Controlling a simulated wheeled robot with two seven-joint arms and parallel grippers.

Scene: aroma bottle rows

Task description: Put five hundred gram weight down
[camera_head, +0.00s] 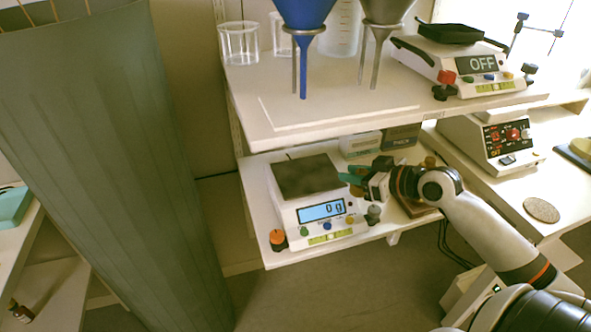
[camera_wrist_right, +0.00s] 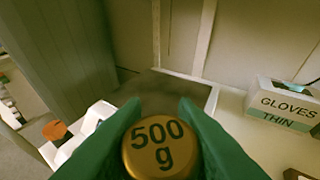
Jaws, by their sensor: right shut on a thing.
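My right gripper (camera_head: 352,180) reaches in from the right, its green fingers at the right edge of the lower balance's dark pan (camera_head: 308,174). In the right wrist view the fingers (camera_wrist_right: 160,135) are shut on a round gold weight (camera_wrist_right: 158,150) marked 500 g. The dark pan (camera_wrist_right: 172,88) lies beyond the weight there; I cannot tell whether the weight touches it. The lower balance (camera_head: 335,230) is white, and its lit display (camera_head: 321,211) appears to read zero. My left gripper is not in view.
A shelf (camera_head: 262,122) above the balance holds funnels, glass beakers (camera_head: 240,44) and a second balance (camera_head: 462,65) showing OFF. A glove box (camera_wrist_right: 285,104) stands right of the pan. A grey-green panel (camera_head: 100,150) stands at the left. A cork disc (camera_head: 541,209) lies at right.

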